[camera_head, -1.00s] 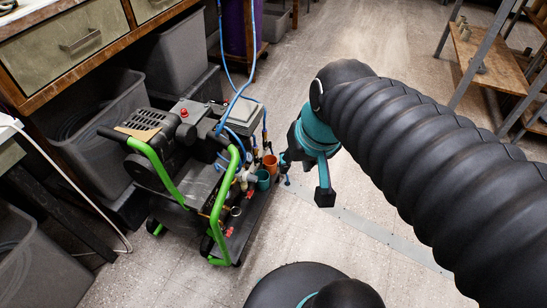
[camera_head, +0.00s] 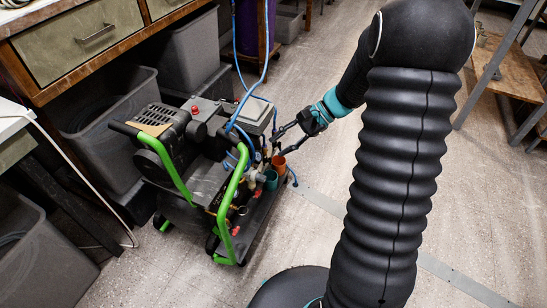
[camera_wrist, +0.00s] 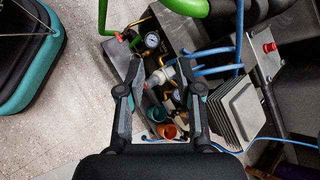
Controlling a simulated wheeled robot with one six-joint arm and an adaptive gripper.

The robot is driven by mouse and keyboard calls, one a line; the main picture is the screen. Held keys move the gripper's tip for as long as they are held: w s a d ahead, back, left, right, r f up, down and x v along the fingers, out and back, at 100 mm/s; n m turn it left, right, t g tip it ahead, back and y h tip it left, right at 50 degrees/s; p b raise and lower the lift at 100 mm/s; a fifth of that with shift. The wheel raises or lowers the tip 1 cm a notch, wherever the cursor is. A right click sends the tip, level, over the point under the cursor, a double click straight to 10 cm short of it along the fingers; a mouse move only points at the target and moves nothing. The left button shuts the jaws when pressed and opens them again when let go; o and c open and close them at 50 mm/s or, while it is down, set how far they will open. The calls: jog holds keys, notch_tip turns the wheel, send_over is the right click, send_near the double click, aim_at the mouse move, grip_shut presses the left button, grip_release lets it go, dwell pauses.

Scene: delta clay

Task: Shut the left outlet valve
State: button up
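The compressor (camera_head: 205,165) with green handles stands on the floor left of centre in the head view. Its fittings carry small red valve-like parts: one low at the front (camera_head: 235,230) and one near the cups (camera_head: 256,194). In the wrist view, a red part (camera_wrist: 119,37) shows beyond the left finger. I cannot tell for certain which is the left outlet valve or how its handle is turned. My gripper (camera_head: 280,143) is open and empty at the right of the compressor's fittings. In the wrist view its fingers (camera_wrist: 160,72) stand apart over pipes and gauges.
An orange cup (camera_head: 278,163) and a teal cup (camera_head: 270,180) sit below the fingers. Blue hoses (camera_head: 246,90) rise close to the gripper. Grey bins (camera_head: 105,125) and a drawer bench stand left. A shelf (camera_head: 505,65) stands right. The floor between is clear.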

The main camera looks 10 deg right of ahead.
jog(key=w+d+f+m+t+y, duration=0.2)
jog(key=w+d+f+m, duration=0.15)
jog(key=f, duration=0.35)
jog(key=w+d+f+m+t+y, duration=0.25)
jog(key=w+f+m, duration=0.2)
jog(key=f, duration=0.35)
jog(key=m+t, duration=0.6)
send_near(270, 161)
jog(key=x, duration=0.8)
jog(key=shift+w+d, duration=0.2)
grip_shut()
